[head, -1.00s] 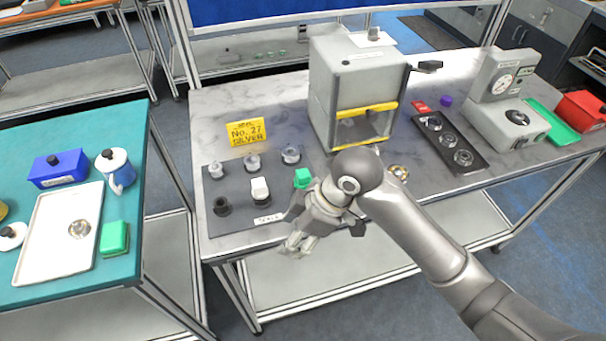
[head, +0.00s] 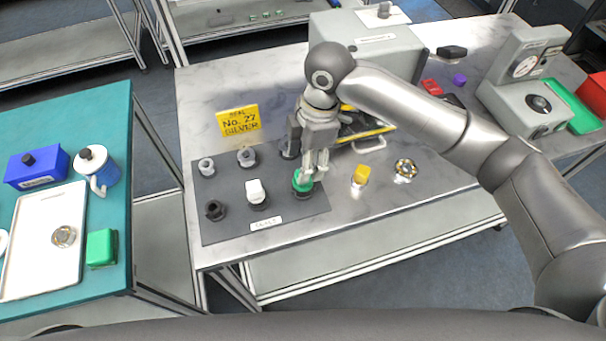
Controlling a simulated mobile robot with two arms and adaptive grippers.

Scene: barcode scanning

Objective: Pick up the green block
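A green block-like piece (head: 301,186) with a dark base sits at the right end of the front row on the dark grey mat (head: 228,231). My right gripper (head: 311,177) points down right at this piece, and its fingers partly hide the top. Whether the fingers are closed on it cannot be told. Another green block (head: 101,248) lies on the teal table at the left, beside the white tray, far from the gripper. My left gripper is not in view.
Nearby on the mat stand a white-topped piece (head: 256,191), a black piece (head: 215,210) and grey pieces (head: 207,167). A yellow sign (head: 239,122) stands behind. A grey machine (head: 375,50) is behind my arm.

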